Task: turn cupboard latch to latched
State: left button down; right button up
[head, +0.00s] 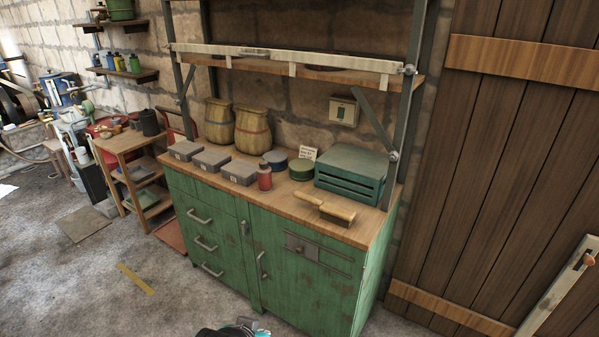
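The green cupboard (340,288) stands below the wooden worktop, with drawers on its left and a door on its right. A grey metal latch plate (303,248) with a small dark knob sits near the top of the door. It is too small to tell which way the latch is turned. A bar handle (262,265) is at the door's left edge. The door looks closed.
A plank door (490,180) is right. Floor in front looks mostly clear.

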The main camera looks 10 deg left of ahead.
aim_at(245, 227)
jog(key=i+j, duration=0.1)
jog(key=j, duration=0.3)
jog(key=i+j, duration=0.1)
jog(key=j, duration=0.3)
jog(key=i+j, duration=0.1)
jog(key=j, duration=0.3)
